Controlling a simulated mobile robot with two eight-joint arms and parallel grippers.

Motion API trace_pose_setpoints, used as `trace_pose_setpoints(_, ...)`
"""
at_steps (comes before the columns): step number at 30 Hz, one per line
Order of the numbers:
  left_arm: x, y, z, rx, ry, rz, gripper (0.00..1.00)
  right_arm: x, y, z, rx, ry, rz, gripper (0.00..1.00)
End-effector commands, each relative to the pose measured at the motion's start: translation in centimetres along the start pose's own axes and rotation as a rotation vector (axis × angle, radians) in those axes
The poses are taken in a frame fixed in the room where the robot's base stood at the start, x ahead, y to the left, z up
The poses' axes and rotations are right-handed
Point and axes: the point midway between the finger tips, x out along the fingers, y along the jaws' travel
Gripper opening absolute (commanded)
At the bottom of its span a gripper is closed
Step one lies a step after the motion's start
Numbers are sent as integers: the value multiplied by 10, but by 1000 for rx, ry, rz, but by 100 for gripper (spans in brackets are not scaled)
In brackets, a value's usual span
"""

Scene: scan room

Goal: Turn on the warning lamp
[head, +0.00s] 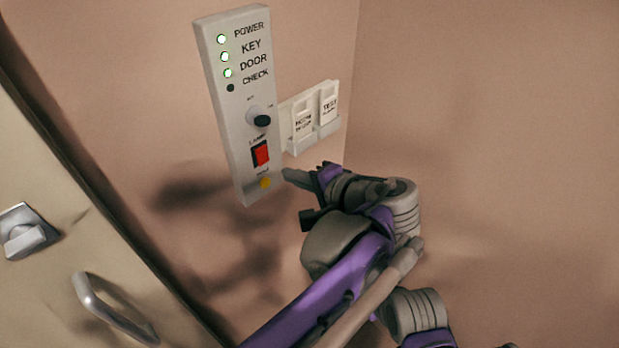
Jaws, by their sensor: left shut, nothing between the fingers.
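A white control panel (223,110) is on the wall. Its POWER, KEY and DOOR lights are green, and the CHECK light (231,88) is dark. Below them are a dark round knob (261,120), a red rocker switch (261,153) with a label that seems to read LAMP, and a yellow button (265,183) at the bottom. My left gripper (289,175) is shut and empty, its tip just right of the panel's lower end, near the yellow button and below the red switch. I cannot tell whether it touches the panel. No warning lamp shows. My right gripper is out of view.
Two card holders (301,128) with white cards, one marked TEST (328,104), are on the wall right of the panel. A beige door (50,170) with a latch (22,232) and a metal handle (112,310) is at left. The wall at right is bare.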

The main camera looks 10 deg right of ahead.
Motion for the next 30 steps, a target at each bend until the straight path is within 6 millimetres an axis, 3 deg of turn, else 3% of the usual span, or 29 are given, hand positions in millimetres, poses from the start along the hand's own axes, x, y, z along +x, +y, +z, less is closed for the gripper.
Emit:
trace_pose_setpoints(3,26,-1,1,-1,-4,0,0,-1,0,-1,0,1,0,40)
trace_pose_setpoints(10,54,-10,0,0,-1,0,0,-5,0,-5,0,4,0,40)
trace_pose_setpoints(30,67,-12,0,1,1,0,0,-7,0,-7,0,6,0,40)
